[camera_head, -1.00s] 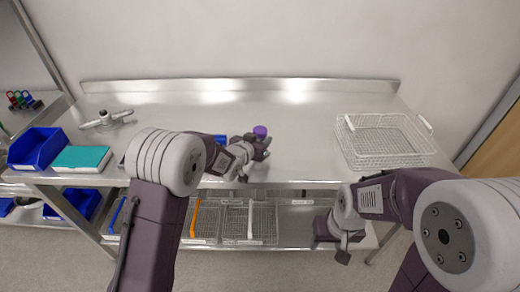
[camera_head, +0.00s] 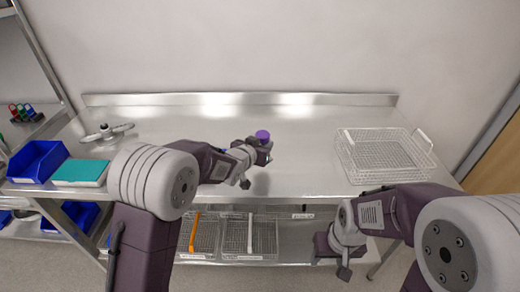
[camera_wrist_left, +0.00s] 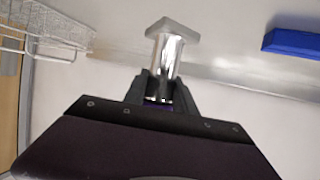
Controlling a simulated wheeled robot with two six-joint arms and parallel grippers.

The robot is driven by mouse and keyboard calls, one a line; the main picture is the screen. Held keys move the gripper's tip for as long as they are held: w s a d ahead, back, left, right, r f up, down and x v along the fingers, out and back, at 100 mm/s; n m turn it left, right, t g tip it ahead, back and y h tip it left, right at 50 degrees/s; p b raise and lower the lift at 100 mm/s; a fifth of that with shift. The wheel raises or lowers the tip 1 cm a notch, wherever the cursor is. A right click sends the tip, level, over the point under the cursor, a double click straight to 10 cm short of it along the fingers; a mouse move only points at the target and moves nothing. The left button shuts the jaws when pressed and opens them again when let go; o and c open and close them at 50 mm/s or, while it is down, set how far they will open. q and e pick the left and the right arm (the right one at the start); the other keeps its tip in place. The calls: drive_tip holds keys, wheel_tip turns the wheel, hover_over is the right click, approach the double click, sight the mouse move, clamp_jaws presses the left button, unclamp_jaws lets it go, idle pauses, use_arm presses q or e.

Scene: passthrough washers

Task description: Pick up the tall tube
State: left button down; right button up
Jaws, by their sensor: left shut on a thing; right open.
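The tall tube has a purple cap (camera_head: 262,135) in the head view. In the left wrist view it is a shiny silver cylinder (camera_wrist_left: 166,52) with a wider, flat angular end. My left gripper (camera_head: 262,152) is shut on it near the purple end, and its fingers also show in the left wrist view (camera_wrist_left: 162,90). The tube appears held above the steel table (camera_head: 300,160); the gap under it is hard to judge. The gripper and arm hide its lower part in the head view. My right gripper (camera_head: 343,262) is open and empty, low in front of the table.
A wire basket (camera_head: 385,133) stands on the table's right. A blue bin (camera_head: 38,160), a teal box (camera_head: 80,173) and a grey handled part (camera_head: 106,131) are at left. A blue object (camera_wrist_left: 290,43) shows in the wrist view. Wire baskets (camera_head: 250,236) sit on the lower shelf.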

use_arm(q)
drive_tip(key=s+d+r+p, duration=0.2)
drive_tip(key=s+d+r, duration=0.4)
drive_tip(key=d, duration=0.3)
drive_tip(key=shift+r, duration=0.25)
